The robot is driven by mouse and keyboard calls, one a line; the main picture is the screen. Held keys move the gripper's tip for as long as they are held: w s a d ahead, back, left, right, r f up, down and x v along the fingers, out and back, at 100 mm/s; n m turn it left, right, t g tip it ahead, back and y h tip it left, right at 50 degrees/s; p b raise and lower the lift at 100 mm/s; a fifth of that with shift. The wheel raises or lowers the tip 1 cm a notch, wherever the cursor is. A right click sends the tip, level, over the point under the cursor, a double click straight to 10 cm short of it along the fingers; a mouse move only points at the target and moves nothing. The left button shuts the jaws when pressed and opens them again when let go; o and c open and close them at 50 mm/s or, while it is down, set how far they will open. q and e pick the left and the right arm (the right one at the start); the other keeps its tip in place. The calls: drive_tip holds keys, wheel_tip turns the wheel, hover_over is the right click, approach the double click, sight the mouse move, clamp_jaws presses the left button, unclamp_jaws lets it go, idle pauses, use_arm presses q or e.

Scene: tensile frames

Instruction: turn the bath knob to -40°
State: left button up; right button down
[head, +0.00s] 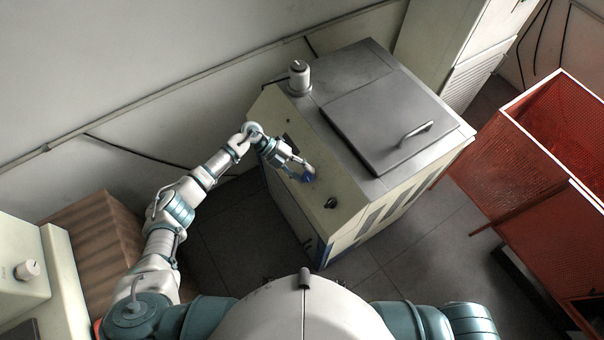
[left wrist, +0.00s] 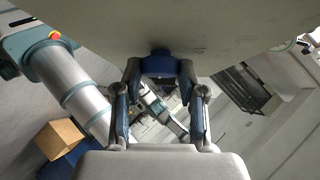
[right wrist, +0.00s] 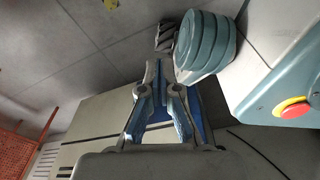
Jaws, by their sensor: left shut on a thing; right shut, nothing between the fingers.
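The bath is a beige cabinet with a grey top (head: 350,75). A blue knob (head: 308,177) sits on its sloped front panel, and a black knob (head: 331,202) sits lower right of it. My left gripper (head: 299,171) reaches the panel with its fingers on the blue knob. In the left wrist view the left gripper (left wrist: 160,88) is shut on the blue knob (left wrist: 160,64), one finger at each side. The knob's pointer and angle cannot be read. My right gripper (right wrist: 161,82) is shut and empty in the right wrist view; it is outside the head view.
A red mesh enclosure (head: 555,150) stands at the right. A machine with a white knob (head: 28,270) is at the lower left. Floor is free before the bath.

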use_arm(q)
drive_tip(key=m+y, duration=0.2)
drive_tip(key=m, duration=0.1)
drive_tip(key=shift+d+f+b, duration=0.15)
drive_tip(key=shift+b, duration=0.25)
drive_tip(key=shift+s+m+y, duration=0.15)
drive_tip(key=shift+m+y, duration=0.55)
drive_tip(key=shift+y, duration=0.1)
use_arm(e)
drive_tip(key=shift+w+a+r, duration=0.15)
drive_tip(key=shift+w+r, duration=0.15)
drive_tip(key=shift+w, duration=0.5)
drive_tip(key=shift+w+a+r, duration=0.15)
drive_tip(key=shift+w+r, duration=0.1)
drive_tip(key=shift+w, duration=0.5)
drive_tip(key=shift+w+r, duration=0.1)
drive_tip(key=shift+w, duration=0.05)
use_arm(q)
drive_tip(key=o, duration=1.1)
drive_tip(key=shift+d, duration=0.1)
drive_tip(key=shift+w+r, duration=0.2)
drive_tip(key=shift+r, duration=0.2)
drive_tip(key=v, duration=1.1)
drive_tip(key=shift+w+r, duration=0.1)
drive_tip(key=shift+w, duration=0.1)
